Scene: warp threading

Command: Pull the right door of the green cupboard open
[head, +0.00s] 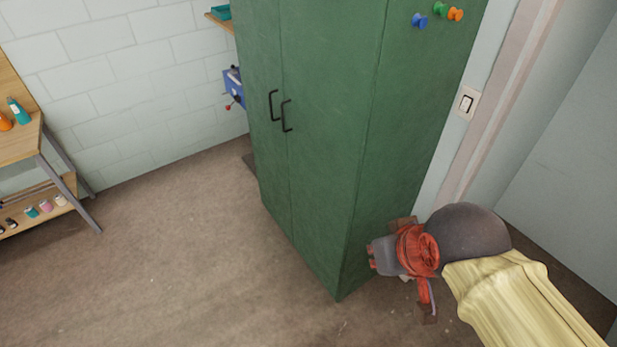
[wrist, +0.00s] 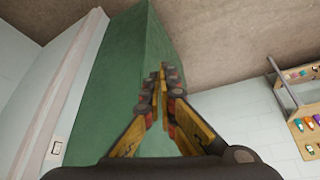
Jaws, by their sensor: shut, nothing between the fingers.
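The green cupboard (head: 415,130) stands against the wall with both doors closed. Its right door (head: 325,150) has a dark bar handle (head: 287,116) near the seam between the doors. The left door (head: 262,150) has a similar handle (head: 273,105) beside it. My gripper (head: 372,257) is low, by the cupboard's near right corner, well away from the handles. In the wrist view my gripper (wrist: 166,75) has its fingers together and empty, with the green cupboard (wrist: 110,90) behind them. No handle can be made out in the wrist view.
Open floor (head: 180,250) lies in front of the cupboard. A wooden shelf bench (head: 18,150) with small bottles stands at the left. A blue machine (head: 233,88) sits behind the cupboard's left side. Coloured knobs (head: 438,10) are on the cupboard side, and a light switch (head: 467,103) is on the wall.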

